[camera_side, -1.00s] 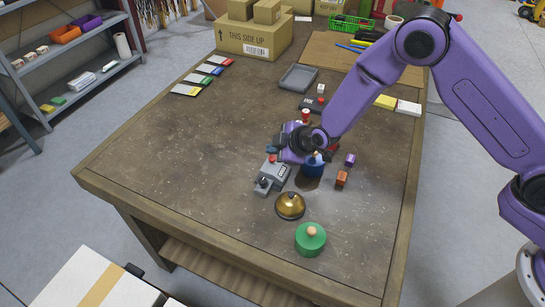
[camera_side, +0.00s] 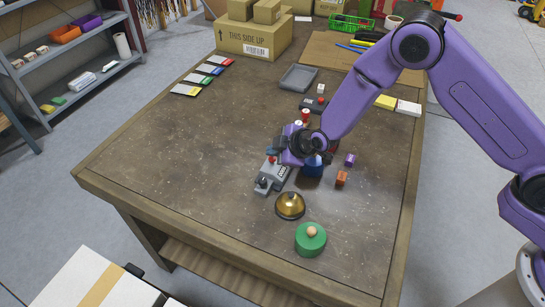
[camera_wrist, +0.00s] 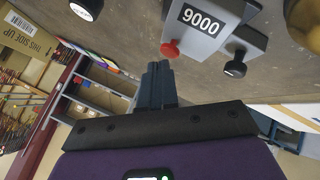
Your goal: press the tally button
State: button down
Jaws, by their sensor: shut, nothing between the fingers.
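The tally counter (camera_side: 272,177) is a grey box on the table near the bell. In the wrist view its face (camera_wrist: 212,22) reads 9000. A red button (camera_wrist: 170,49) sticks out from one side of it, and a black knob (camera_wrist: 235,66) from another part. My gripper (camera_wrist: 158,66) is shut and empty. Its fingertips appear just below the red button in the wrist view; I cannot tell if they touch it. In the side view my gripper (camera_side: 271,151) hangs low beside the red button (camera_side: 271,160).
A brass bell (camera_side: 290,205) and a green round block (camera_side: 310,239) with a knob stand in front. A blue object (camera_side: 312,167), an orange cube (camera_side: 341,178) and a purple cube (camera_side: 350,159) lie to the right.

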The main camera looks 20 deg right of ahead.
aim_at(275, 160)
jog(key=shift+f, duration=0.5)
dwell(0.8)
jog(key=shift+r, duration=0.9)
jog(key=shift+r, duration=2.55)
